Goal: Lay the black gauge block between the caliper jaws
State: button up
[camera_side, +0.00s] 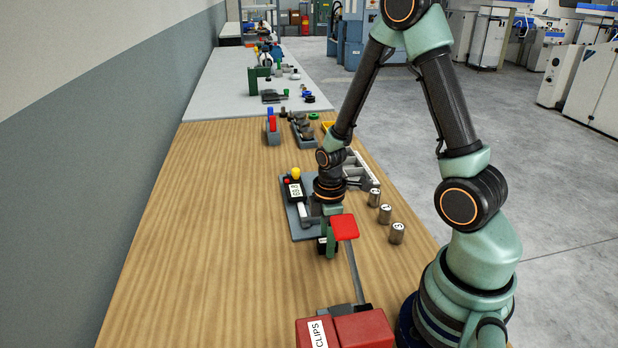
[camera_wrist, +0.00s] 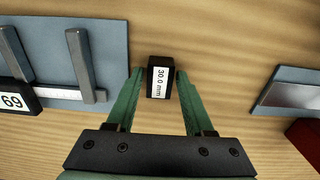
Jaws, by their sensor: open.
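The black gauge block (camera_wrist: 160,77), with a white label reading 30.0 mm, is on the bare wood beside the caliper's plate. My gripper (camera_wrist: 160,74) is open, with one green fingertip on each side of the block. In the side view my gripper (camera_side: 329,247) is low over the table and partly hides the block (camera_side: 321,245). The caliper lies on a blue-grey plate (camera_wrist: 118,48), left of the block in the wrist view. Its two grey jaw bars (camera_wrist: 83,62) stand apart with an open gap. In the side view its display (camera_side: 295,190) shows beside a yellow knob.
A red square on a thin metal bar (camera_side: 344,226) stands close to my gripper. A red CLIPS box (camera_side: 340,330) is at the front. Several metal cylinders (camera_side: 385,214) stand near the right edge, by a grey tray (camera_side: 357,168). The table's left side is clear.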

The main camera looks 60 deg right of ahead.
grip_shut()
jog(key=shift+r, duration=0.15)
